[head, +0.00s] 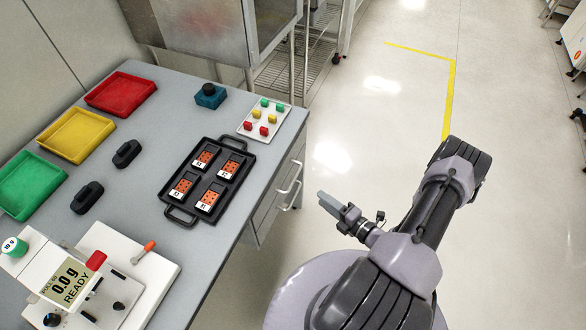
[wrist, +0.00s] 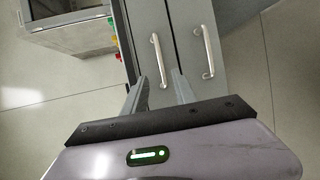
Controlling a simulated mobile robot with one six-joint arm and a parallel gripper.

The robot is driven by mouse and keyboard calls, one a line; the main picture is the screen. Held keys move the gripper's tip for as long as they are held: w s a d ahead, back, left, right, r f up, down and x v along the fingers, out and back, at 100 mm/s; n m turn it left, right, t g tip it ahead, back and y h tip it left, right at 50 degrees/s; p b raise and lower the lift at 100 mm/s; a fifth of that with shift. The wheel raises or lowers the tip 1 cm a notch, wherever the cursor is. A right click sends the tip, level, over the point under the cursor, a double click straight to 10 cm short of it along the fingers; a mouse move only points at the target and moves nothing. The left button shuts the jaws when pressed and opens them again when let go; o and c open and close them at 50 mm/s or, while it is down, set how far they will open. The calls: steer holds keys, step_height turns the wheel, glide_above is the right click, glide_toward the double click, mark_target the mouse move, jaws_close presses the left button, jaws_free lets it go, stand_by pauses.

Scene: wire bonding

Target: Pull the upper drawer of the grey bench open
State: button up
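The grey bench (head: 236,250) stands at the left in the head view, with two drawers in its right-hand face. The upper drawer's bar handle (head: 291,179) shows there, just above the lower handle (head: 293,196). In the wrist view the upper drawer (wrist: 149,22) is the left of two grey fronts, and both look closed. Its upright bar handle (wrist: 153,55) lies ahead of my gripper (wrist: 160,88), in line with the gap between the fingers. The fingers are apart and empty. In the head view my gripper (head: 330,203) is right of the handles, clear of them.
The lower drawer handle (wrist: 209,52) is close by on the right in the wrist view. On the bench are a black tray (head: 178,215), a white plate with coloured knobs (head: 250,133) and a scale (head: 140,262). The floor (head: 370,120) beyond my arm is clear.

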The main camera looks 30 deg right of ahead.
mark_target(295, 177)
steer(key=b+x, duration=0.3)
steer(key=x, duration=1.1)
steer(key=shift+w+a, duration=0.1)
steer(key=shift+w, duration=0.15)
jaws_close()
stand_by(0.5)
